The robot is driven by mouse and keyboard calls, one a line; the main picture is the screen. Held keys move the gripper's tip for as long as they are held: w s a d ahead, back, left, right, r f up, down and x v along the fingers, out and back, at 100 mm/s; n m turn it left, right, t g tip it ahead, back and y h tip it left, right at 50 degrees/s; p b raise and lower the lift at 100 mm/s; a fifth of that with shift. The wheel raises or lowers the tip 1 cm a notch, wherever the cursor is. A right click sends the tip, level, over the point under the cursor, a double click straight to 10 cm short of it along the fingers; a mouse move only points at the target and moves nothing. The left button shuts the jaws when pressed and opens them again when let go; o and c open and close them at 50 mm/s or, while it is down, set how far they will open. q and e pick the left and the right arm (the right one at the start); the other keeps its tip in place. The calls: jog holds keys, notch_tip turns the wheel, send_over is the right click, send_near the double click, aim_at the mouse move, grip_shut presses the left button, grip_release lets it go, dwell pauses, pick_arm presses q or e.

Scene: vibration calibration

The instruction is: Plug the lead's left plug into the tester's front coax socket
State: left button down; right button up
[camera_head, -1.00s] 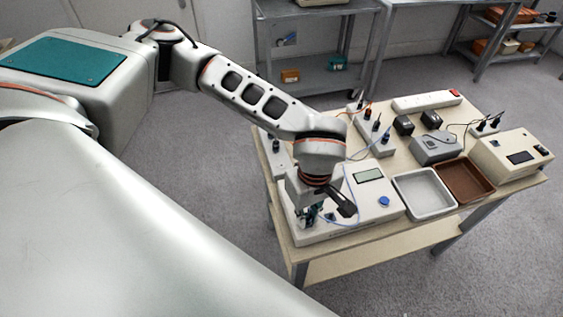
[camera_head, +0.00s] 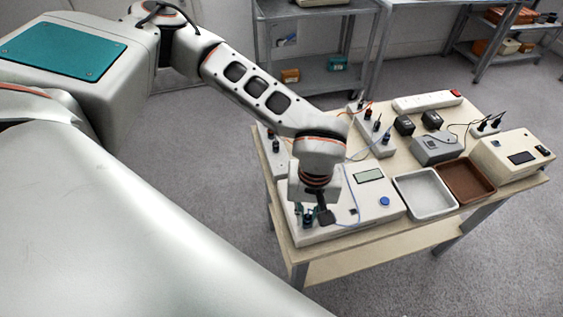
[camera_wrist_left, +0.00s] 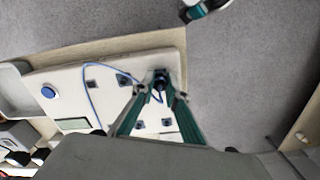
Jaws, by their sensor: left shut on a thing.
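The tester (camera_head: 368,205) is a pale box with a grey display and a blue button; it also shows in the left wrist view (camera_wrist_left: 60,82). My left gripper (camera_head: 306,220) is over the tester's left end, pointing down. In the left wrist view its teal fingers (camera_wrist_left: 161,88) are shut on a small dark plug (camera_wrist_left: 160,76) of the lead. The thin blue lead (camera_wrist_left: 87,72) loops over the tester's top and shows beside the wrist in the head view (camera_head: 357,205). The plug is near the tester's front edge; whether it touches a socket cannot be told.
A grey tray (camera_head: 396,184) and a brown tray (camera_head: 492,184) stand right of the tester. A beige instrument (camera_head: 500,152) is at the table's right. Black adapters, a grey device (camera_head: 436,150) and a power strip (camera_head: 425,103) lie behind. Dark square fittings (camera_wrist_left: 123,80) dot the tester's top.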

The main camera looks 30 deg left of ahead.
aim_at(308, 217)
pick_arm(q)
jog(key=shift+m, duration=1.1)
jog(key=c, duration=1.9)
grip_release()
jog(key=shift+r, duration=0.15)
jog(key=shift+r+p, duration=1.4)
jog(key=shift+r, duration=1)
